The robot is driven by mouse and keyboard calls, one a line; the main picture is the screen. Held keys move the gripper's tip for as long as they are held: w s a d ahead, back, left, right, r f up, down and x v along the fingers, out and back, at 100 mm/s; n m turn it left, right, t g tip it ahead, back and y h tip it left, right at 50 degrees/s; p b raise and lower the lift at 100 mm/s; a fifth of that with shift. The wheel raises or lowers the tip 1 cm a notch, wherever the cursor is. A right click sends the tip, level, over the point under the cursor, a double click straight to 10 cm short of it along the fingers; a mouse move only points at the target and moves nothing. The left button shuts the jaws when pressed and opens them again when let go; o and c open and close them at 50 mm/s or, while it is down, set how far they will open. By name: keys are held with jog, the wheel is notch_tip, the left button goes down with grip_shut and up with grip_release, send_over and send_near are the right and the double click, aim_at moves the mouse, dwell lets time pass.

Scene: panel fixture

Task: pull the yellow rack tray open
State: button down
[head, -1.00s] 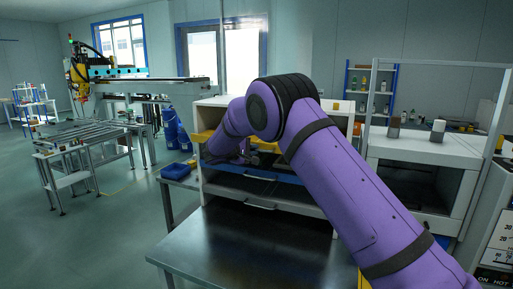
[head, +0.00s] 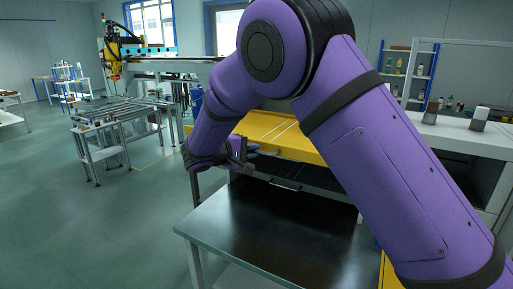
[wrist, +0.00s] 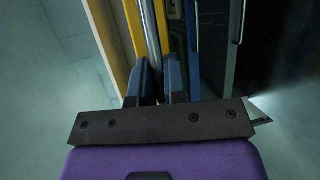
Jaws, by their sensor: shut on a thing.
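The yellow rack tray (head: 272,128) stands out from the rack towards me in the head view, its flat top showing in part behind my arm. In the wrist view its yellow edge (wrist: 133,28) runs up the picture beside a grey handle bar (wrist: 152,38). My gripper (wrist: 153,85) has its two blue-grey fingers on either side of that bar and is shut on it. In the head view my gripper (head: 246,154) is at the tray's front left, small and partly dark. My arm hides much of the rack and the tray's right part.
A dark-topped table (head: 275,225) is below and in front of the rack, with its top clear. A white cabinet (head: 462,138) stands at the right. Open floor (head: 100,225) lies to the left.

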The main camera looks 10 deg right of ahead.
dwell(0.3)
jog(key=c, duration=1.2)
grip_release()
jog(key=shift+a, duration=0.15)
jog(key=v, duration=1)
jog(key=shift+s+a+r, duration=0.1)
jog(key=shift+s+a, duration=0.1)
jog(key=shift+a, duration=0.05)
